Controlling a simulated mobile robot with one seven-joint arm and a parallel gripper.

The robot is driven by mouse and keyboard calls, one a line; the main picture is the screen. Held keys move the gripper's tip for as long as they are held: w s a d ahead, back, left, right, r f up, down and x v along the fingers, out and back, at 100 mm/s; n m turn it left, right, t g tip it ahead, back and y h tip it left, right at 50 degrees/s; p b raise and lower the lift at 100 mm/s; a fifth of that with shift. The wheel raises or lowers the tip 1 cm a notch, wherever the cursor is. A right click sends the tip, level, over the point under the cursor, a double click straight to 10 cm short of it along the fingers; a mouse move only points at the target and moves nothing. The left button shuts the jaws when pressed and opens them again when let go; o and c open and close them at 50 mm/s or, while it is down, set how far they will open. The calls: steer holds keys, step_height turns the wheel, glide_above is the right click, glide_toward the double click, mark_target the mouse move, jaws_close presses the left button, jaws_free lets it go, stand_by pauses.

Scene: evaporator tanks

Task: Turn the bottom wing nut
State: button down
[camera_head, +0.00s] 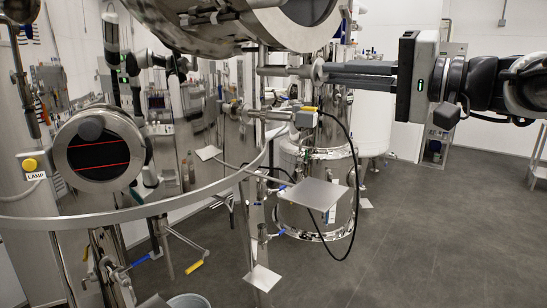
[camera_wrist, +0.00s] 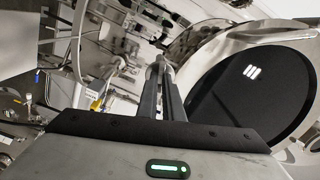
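My gripper (camera_head: 324,73) reaches in from the right in the head view, its two long dark fingers pointing left. Their tips are at a round metal piece on a horizontal rod, which looks like the bottom wing nut (camera_head: 317,69), below the large steel vessel. In the wrist view my gripper (camera_wrist: 159,72) has its fingers close together with a narrow gap. The metal piece (camera_wrist: 157,63) shows at their tips. The fingers hide part of it, so its wings and any contact are unclear. I cannot tell whether the fingers are shut on it.
The large steel vessel (camera_head: 298,30) is just above the fingers. A round dark opening or window (camera_wrist: 250,92) is close on the right in the wrist view. A valve with a black cable (camera_head: 306,118) and a flat metal plate (camera_head: 313,194) are below.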

steer(key=n+b, duration=0.2)
steer(key=b, duration=0.1)
steer(key=shift+b, duration=0.35)
stand_by(0.3)
steer(key=n+b, duration=0.2)
steer(key=b, duration=0.1)
